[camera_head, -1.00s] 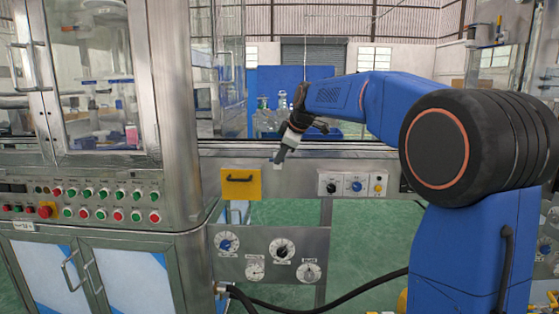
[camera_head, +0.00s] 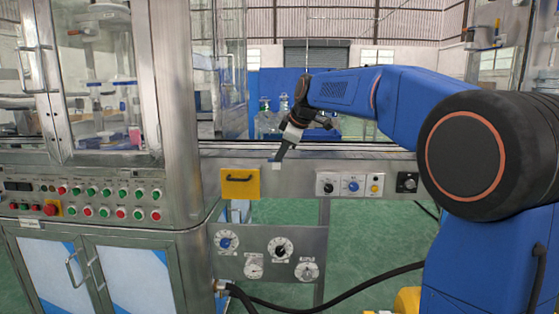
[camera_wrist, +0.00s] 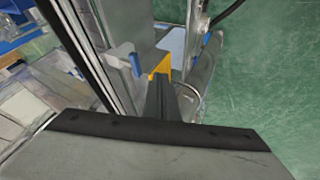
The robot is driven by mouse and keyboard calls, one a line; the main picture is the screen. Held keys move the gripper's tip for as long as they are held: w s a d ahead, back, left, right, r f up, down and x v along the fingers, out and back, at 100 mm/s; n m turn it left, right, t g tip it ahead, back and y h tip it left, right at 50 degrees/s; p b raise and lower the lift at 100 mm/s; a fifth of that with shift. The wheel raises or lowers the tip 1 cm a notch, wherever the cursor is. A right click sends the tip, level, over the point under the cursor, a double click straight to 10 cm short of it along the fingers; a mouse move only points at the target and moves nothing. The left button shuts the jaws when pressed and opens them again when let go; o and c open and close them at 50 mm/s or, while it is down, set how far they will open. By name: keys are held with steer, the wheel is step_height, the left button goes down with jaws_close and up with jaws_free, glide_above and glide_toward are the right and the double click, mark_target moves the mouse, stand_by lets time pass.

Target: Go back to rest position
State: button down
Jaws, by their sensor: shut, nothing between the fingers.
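My gripper (camera_head: 277,160) is at the end of my blue arm, in front of the steel rail of the machine, pointing down and left. Its fingers are together with nothing visible between them. It is a little above and to the right of the yellow plate (camera_head: 240,184) with a black handle. In the wrist view the dark closed fingers (camera_wrist: 160,92) point forward, and part of the yellow plate (camera_wrist: 161,65) shows just beyond them.
The machine cabinet (camera_head: 180,120) with button panel stands at left. The steel rail (camera_head: 340,165) carries a small knob panel (camera_head: 350,185). Glass bottles (camera_head: 268,118) stand behind the rail. Green floor (camera_head: 370,235) is open below and right.

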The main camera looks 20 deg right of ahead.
steer(key=v, duration=0.7)
steer(key=s+d+f+m+g+h, duration=0.1)
steer(key=s+f+m, duration=0.2)
steer(key=s+f, duration=0.55)
steer(key=s+d+f+m, duration=0.1)
steer(key=s+f+m, duration=0.2)
steer(key=s, duration=1)
steer(key=s+d+f+m+g+h, duration=0.1)
steer(key=s+f+m, duration=0.6)
steer(key=s+f, duration=1.2)
steer(key=s+d, duration=0.1)
steer(key=s, duration=0.1)
steer(key=shift+s+h, duration=0.3)
steer(key=shift+s, duration=0.05)
